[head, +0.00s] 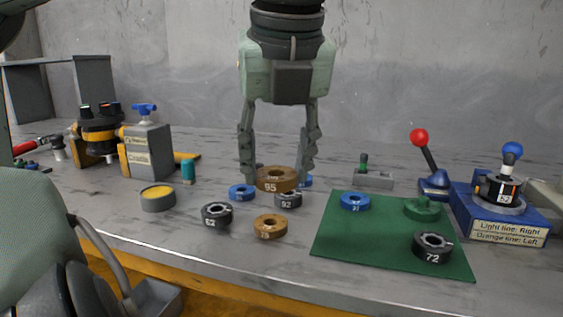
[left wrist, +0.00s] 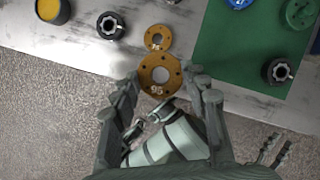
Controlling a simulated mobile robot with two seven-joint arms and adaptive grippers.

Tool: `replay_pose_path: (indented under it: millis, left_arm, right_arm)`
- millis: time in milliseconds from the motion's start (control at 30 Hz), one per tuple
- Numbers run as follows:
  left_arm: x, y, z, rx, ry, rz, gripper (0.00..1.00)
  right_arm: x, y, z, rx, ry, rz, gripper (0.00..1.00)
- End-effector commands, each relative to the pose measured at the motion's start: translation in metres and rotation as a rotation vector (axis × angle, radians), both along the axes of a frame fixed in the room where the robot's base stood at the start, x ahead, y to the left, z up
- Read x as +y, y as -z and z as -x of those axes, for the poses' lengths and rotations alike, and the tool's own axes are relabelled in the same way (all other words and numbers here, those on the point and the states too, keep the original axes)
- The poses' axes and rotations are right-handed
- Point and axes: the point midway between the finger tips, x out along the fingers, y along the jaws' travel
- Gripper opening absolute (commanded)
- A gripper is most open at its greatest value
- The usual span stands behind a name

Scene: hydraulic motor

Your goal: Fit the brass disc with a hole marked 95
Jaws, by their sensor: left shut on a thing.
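The brass disc marked 95 (head: 277,174) has a round hole and small holes around it. My left gripper (head: 278,172) is shut on it, fingers at either side, pointing down. The disc looks flat and held above the table, overlapping the grey ring marked 92 (head: 288,202). My right gripper is not in view.
Blue rings (head: 240,192) and a grey ring marked 62 (head: 216,216) lie nearby. The green mat (head: 345,240) holds a blue ring, a green part and a ring marked 72 (head: 432,247). A blue base (head: 500,225) and red-knobbed lever (head: 427,152) stand right; yellow-and-grey fixtures (head: 148,150) left.

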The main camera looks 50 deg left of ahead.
Motion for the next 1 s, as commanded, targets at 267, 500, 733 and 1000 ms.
replay_pose_path:
  millis: [267,500,733,1000]
  left_arm:
    - [0.000,-0.006,-0.001,-0.002,-0.001,-0.001,0.06]
    - [0.000,-0.015,-0.001,-0.003,-0.002,-0.001,0.06]
    - [0.000,-0.016,-0.001,-0.002,-0.001,0.000,0.06]
    - [0.001,-0.017,-0.001,-0.003,0.005,-0.001,0.06]
  right_arm:
    - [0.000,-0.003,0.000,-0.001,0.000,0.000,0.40]
    - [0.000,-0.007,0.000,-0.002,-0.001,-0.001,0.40]
    - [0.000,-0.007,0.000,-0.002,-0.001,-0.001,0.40]
    - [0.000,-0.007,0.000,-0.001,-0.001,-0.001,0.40]
